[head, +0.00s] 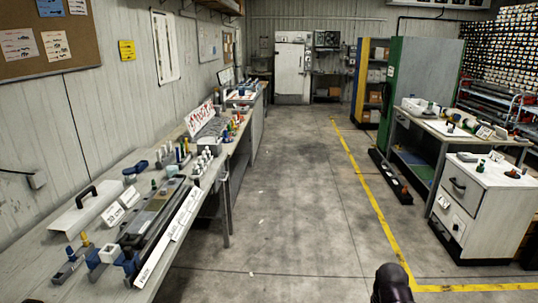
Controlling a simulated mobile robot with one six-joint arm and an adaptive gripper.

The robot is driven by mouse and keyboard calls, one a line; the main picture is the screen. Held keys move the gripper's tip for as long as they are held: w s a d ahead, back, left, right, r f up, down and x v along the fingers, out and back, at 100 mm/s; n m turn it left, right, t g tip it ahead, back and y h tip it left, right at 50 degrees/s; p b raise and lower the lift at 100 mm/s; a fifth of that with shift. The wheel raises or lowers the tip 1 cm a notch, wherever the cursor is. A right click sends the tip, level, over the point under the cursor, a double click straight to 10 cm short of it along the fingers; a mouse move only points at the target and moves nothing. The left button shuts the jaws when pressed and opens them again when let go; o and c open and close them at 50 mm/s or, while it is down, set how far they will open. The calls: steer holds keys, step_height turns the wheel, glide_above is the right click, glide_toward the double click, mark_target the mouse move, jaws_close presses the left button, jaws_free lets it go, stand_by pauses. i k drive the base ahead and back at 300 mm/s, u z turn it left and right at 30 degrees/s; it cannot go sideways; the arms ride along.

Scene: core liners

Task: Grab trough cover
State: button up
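A pale flat cover with a black arched handle, which looks like the trough cover (82,213), lies on the left bench near its wall side. To its right is a long dark trough (150,225) with grey and brownish contents, running along the bench. A long white labelled strip (168,236) lies along the trough's right side. My gripper's fingers do not show. Only a dark rounded part, seemingly of my own arm, rises at the bottom edge, across the aisle from the bench. Nothing is seen touching the cover.
The left bench (50,249) also holds white labelled blocks (121,205), blue and yellow fittings near the trough's front end, and several small bottles farther back. The concrete aisle (290,190) is clear. A white cabinet (470,205) and workbench stand on the right beyond a yellow floor line.

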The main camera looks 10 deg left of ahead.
mark_target(92, 201)
steer(key=i, duration=1.5)
steer(key=u, duration=0.45)
steer(key=i, duration=0.75)
steer(key=u, duration=0.8)
steer(key=i, duration=0.6)
steer(key=u, duration=0.7)
steer(key=i, duration=0.6)
steer(key=u, duration=0.3)
